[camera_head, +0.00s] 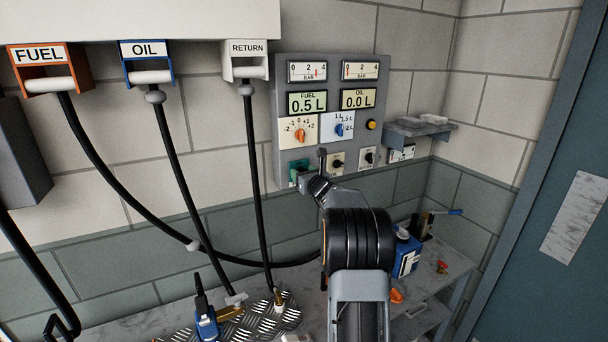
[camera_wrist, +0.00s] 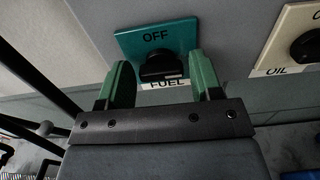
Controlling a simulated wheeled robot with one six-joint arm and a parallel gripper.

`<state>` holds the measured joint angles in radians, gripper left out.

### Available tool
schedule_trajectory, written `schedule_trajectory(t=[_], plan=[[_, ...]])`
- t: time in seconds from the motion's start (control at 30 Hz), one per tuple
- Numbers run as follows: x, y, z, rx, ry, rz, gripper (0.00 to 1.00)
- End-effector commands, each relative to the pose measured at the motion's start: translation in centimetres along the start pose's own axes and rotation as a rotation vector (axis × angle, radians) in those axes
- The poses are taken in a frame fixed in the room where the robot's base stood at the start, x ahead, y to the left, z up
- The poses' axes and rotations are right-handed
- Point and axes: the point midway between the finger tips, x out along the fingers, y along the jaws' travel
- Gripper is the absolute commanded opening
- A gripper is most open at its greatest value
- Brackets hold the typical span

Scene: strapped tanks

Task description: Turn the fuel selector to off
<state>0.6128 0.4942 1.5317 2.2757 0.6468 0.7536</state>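The fuel selector is a black knob (camera_wrist: 162,66) on a teal plate (camera_wrist: 186,38) marked OFF at the top, with a FUEL label (camera_wrist: 166,85) below it. The knob looks wide and lies roughly across the plate; which way it points I cannot tell. The plate shows partly in the head view (camera_head: 297,168), low on the grey panel, with my arm hiding part of it. My gripper (camera_wrist: 161,74) is open, its green fingers to the left and right of the knob with gaps on both sides. Whether the fingertips reach the knob's depth is unclear.
An OIL selector (camera_wrist: 304,47) on a cream plate sits to the right. The grey panel (camera_head: 382,112) carries gauges, displays and dials above. FUEL, OIL and RETURN hoses (camera_head: 254,165) hang at the left. The bench below holds a blue container (camera_head: 407,256) and small parts.

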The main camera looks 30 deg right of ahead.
Motion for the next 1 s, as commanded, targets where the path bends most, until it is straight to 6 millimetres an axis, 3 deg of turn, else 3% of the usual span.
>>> schedule_trajectory(t=[0.37, 0.67, 1.0], plan=[[-0.02, -0.01, 0.02, 0.0, 0.0, 0.0, 0.23], [-0.03, 0.02, -0.36, -0.053, -0.002, 0.0, 0.23], [-0.04, 0.14, -0.89, -0.316, -0.004, -0.002, 0.23]])
